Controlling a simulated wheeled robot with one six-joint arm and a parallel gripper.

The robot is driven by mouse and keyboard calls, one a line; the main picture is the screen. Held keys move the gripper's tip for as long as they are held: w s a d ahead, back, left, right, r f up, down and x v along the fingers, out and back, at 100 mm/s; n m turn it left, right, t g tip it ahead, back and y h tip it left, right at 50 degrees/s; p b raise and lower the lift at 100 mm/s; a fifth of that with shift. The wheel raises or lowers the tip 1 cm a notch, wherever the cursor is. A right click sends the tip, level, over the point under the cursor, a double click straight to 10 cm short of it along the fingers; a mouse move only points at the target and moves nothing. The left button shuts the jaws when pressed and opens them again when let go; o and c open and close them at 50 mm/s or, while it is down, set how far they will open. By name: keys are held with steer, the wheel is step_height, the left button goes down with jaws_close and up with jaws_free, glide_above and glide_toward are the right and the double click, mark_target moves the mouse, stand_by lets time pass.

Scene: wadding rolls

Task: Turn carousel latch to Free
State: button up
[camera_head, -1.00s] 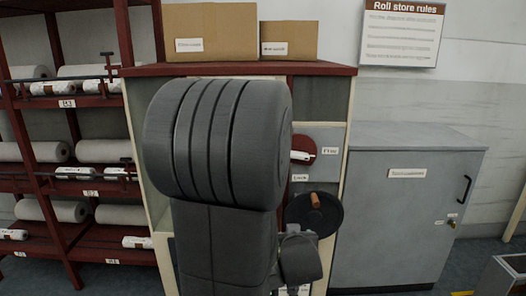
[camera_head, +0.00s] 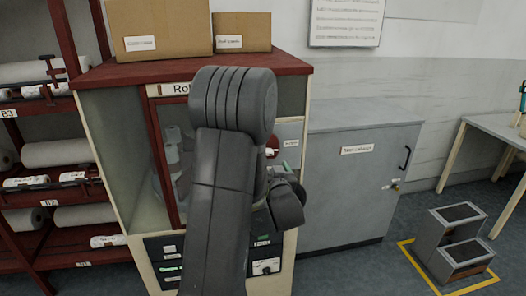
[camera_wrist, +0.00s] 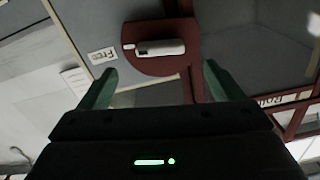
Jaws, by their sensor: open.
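The carousel latch is a dark red disc with a white handle, in the upper middle of the wrist view (camera_wrist: 162,48). The handle lies roughly level across the disc there. The "Free" label (camera_wrist: 103,55) is left of the disc. In the head view only a sliver of the red disc (camera_head: 271,150) shows beside my arm. My gripper (camera_wrist: 160,72) is open, its two green fingers spread apart below the disc in the wrist view, with nothing between them. I cannot tell whether either finger touches the latch. In the head view my arm hides most of the gripper.
The cabinet with a red top (camera_head: 190,68) carries two cardboard boxes (camera_head: 160,27). A roll rack (camera_head: 50,150) stands left. A grey cupboard (camera_head: 355,190) stands right of the cabinet. A stepped grey block (camera_head: 452,243) sits on yellow-marked floor, near a table (camera_head: 500,130).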

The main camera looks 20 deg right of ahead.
steer(key=p+x, duration=0.2)
steer(key=x, duration=0.6)
steer(key=shift+c, duration=0.2)
steer(key=c, duration=0.9)
steer(key=shift+f+b, duration=0.15)
steer(key=shift+b, duration=0.2)
steer(key=shift+c, duration=0.2)
